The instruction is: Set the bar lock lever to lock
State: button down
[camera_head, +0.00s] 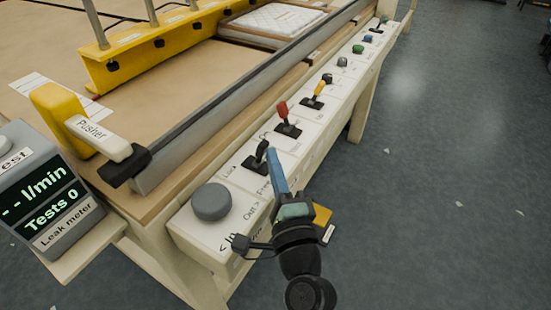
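The bar lock lever (262,151) is a black lever on a dark base plate, on the white control strip along the table's front edge. The word "Lock" is printed to the left of its plate and "Free" below it. The lever stands roughly upright, leaning a little right at the top; I cannot tell which setting it is in. My gripper (272,155) reaches in from below right, its blue finger tip right beside the lever, and I cannot tell if they touch. Only one finger shows clearly, so its opening is hidden.
A grey knob (211,201) sits left of the lever. A red lever (282,110), a yellow lever (319,88) and several small knobs follow along the strip. A long metal bar (250,95) runs behind them. The leak meter (45,190) stands at left. Open floor lies right.

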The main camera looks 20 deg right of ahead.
aim_at(257, 147)
jog(key=shift+w+a+r+n+g+y+p, duration=0.15)
jog(key=shift+r+n+g+p, duration=0.3)
jog(key=shift+p, duration=1.05)
jog(key=shift+w+a+r+n+g+y+p, duration=0.2)
jog(key=shift+r+p, duration=0.3)
jog(key=shift+p, duration=1)
jog(key=p, duration=0.2)
jog(key=n+g+p, duration=0.1)
jog(key=p, duration=0.2)
jog(key=shift+w+a+r+n+p, duration=0.2)
jog(key=shift+w+r+n+p, duration=0.05)
jog(key=shift+r+p, duration=0.1)
jog(key=g+p, duration=0.1)
jog(key=p, duration=0.1)
jog(key=n+p, duration=0.1)
jog(key=p, duration=0.1)
jog(key=shift+w+a+f+g, duration=0.15)
jog(key=shift+w+a+g, duration=0.1)
jog(key=shift+w+g, duration=0.15)
jog(key=shift+w+a+f+p, duration=0.1)
jog(key=shift+w+a+p, duration=0.1)
jog(key=shift+p, duration=0.45)
jog(key=shift+w, duration=0.1)
